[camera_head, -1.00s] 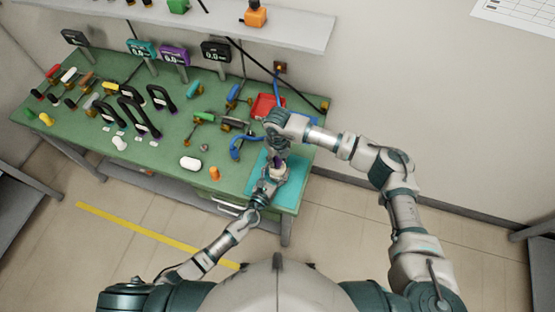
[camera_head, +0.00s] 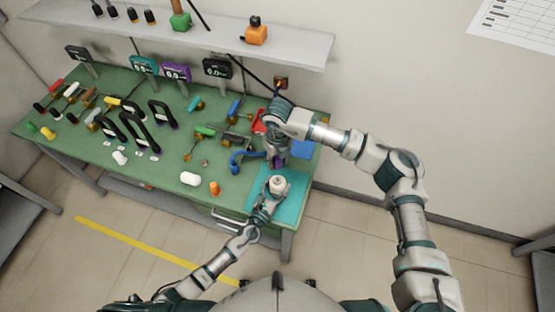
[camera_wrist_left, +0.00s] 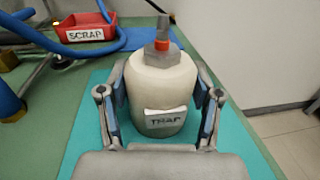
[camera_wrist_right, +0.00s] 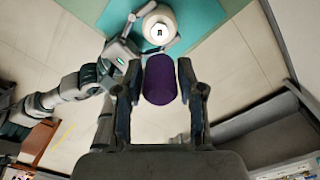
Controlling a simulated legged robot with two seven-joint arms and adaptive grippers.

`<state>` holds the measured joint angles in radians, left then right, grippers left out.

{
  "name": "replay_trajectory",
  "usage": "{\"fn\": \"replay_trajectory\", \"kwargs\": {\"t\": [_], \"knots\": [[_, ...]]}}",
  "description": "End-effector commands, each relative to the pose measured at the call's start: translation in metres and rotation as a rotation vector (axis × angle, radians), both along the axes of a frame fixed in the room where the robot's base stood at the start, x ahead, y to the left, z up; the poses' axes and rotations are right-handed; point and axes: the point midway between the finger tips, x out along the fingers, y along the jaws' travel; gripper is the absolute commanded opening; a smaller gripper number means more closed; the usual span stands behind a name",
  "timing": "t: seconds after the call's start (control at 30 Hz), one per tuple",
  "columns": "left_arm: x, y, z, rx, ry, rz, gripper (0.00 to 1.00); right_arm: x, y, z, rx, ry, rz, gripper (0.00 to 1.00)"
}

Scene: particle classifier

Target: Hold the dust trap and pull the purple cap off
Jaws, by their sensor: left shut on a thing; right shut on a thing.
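The dust trap (camera_wrist_left: 160,90) is a white bottle with a label reading TRAP and a grey nozzle with an orange-red ring on top. It stands upright on the teal mat (camera_wrist_left: 88,130). My left gripper (camera_head: 271,190) is shut on the trap's sides; its fingers show on both sides in the left wrist view (camera_wrist_left: 160,105). The purple cap (camera_wrist_right: 160,80) is between the fingers of my right gripper (camera_wrist_right: 161,85), which is shut on it. The cap is apart from the trap, above and beyond it in the head view (camera_head: 277,162). The trap's top (camera_wrist_right: 159,32) shows uncovered.
A blue hose (camera_head: 240,160) curves left of the mat. Valves, black handles and small displays fill the table's left and back. The table's right edge is close to the mat.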

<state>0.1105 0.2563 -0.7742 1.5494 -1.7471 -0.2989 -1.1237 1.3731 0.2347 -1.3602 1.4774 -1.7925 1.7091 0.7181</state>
Motion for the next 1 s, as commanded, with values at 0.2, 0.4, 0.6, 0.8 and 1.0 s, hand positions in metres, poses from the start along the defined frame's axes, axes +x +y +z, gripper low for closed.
{"fn": "replay_trajectory", "kwargs": {"t": [0.2, 0.4, 0.6, 0.8, 1.0], "knots": [[0.0, 0.0, 0.0, 0.0, 0.001, -0.001, 0.0, 0.0, 0.001, 0.012, 0.002, -0.001, 0.0, 0.09], [0.0, 0.0, 0.0, 0.0, 0.001, -0.001, 0.0, 0.0, 0.0, 0.023, 0.0, -0.001, 0.0, 0.09], [0.0, 0.0, 0.0, 0.0, 0.001, -0.001, 0.0, 0.0, 0.0, 0.034, 0.0, -0.001, 0.0, 0.09], [0.0, 0.0, 0.0, 0.0, 0.001, -0.001, 0.0, 0.0, 0.0, 0.043, 0.0, -0.001, 0.0, 0.09], [0.0, 0.0, 0.0, 0.0, 0.001, -0.001, 0.0, 0.0, 0.0, 0.043, 0.0, -0.001, 0.0, 0.09]]}}
